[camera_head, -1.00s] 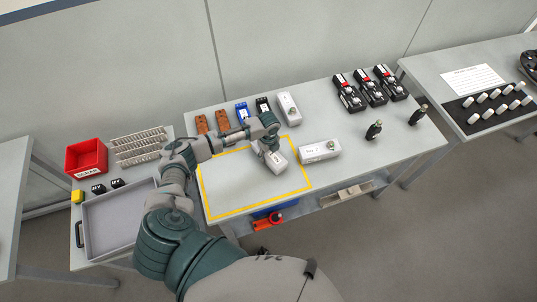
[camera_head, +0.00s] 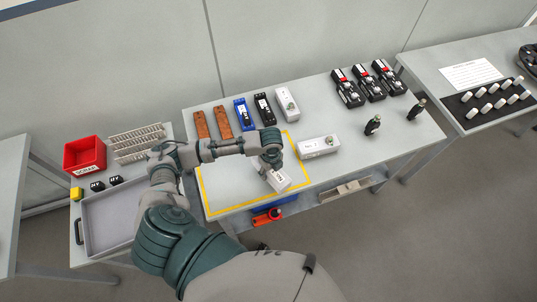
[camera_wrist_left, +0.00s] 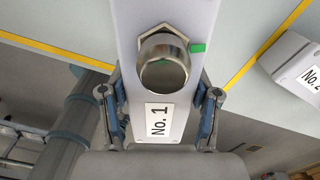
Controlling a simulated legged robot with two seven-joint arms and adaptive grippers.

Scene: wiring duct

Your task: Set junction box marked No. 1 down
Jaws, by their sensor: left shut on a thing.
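The junction box marked No. 1 (camera_wrist_left: 160,85) is a white box with a metal gland, a small green mark and a "No. 1" label. My left gripper (camera_wrist_left: 160,112) is shut on it, one finger on each side. In the head view the box (camera_head: 276,181) is tilted, inside the right part of the yellow outline (camera_head: 221,214) on the table, with my left gripper (camera_head: 268,164) over it. I cannot tell whether the box touches the table. My right gripper does not show.
A white box marked No. 2 (camera_head: 318,147) lies just right of the yellow outline. Another white box (camera_head: 287,104), a black block (camera_head: 264,107), a blue block (camera_head: 243,114) and brown blocks (camera_head: 222,122) stand behind. The left of the outlined area is clear.

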